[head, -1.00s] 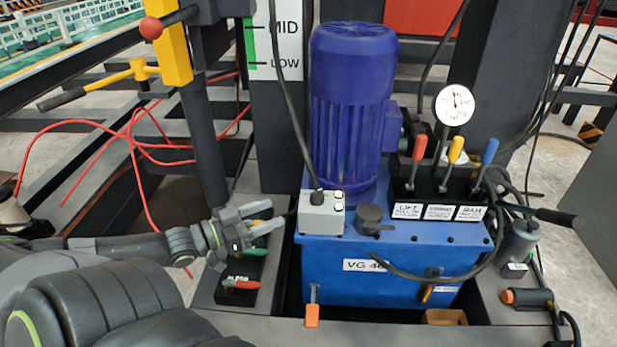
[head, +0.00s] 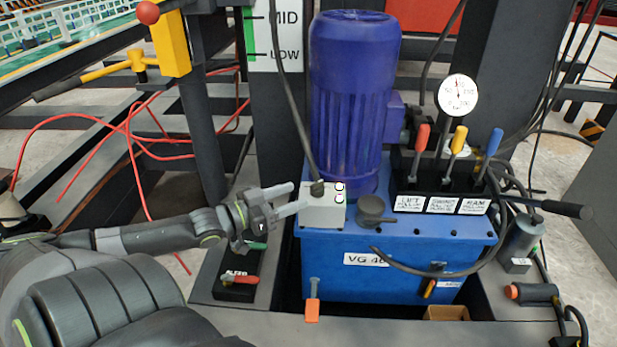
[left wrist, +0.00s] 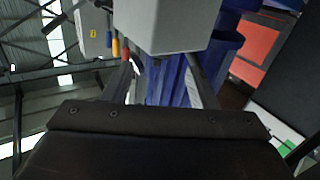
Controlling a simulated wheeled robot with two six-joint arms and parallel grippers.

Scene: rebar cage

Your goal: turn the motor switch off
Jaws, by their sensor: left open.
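The motor switch is a small light-grey box (head: 324,210) on the blue power unit's top, in front of the blue motor (head: 352,110). A black cable runs up from its top, and two small round buttons show on its right part. My left gripper (head: 296,198) is open, at the left side of the box, with its fingertips close to it; whether they touch I cannot tell. In the left wrist view the grey box (left wrist: 172,25) looms large just beyond and between the two fingers (left wrist: 158,85). My right gripper is not in view.
Red, yellow and blue levers (head: 455,150) and a pressure gauge (head: 458,95) stand to the right. A black filler cap (head: 372,210) sits right beside the box. A red-handled valve (head: 238,282) lies below my left gripper. Red hoses (head: 125,130) loop at left.

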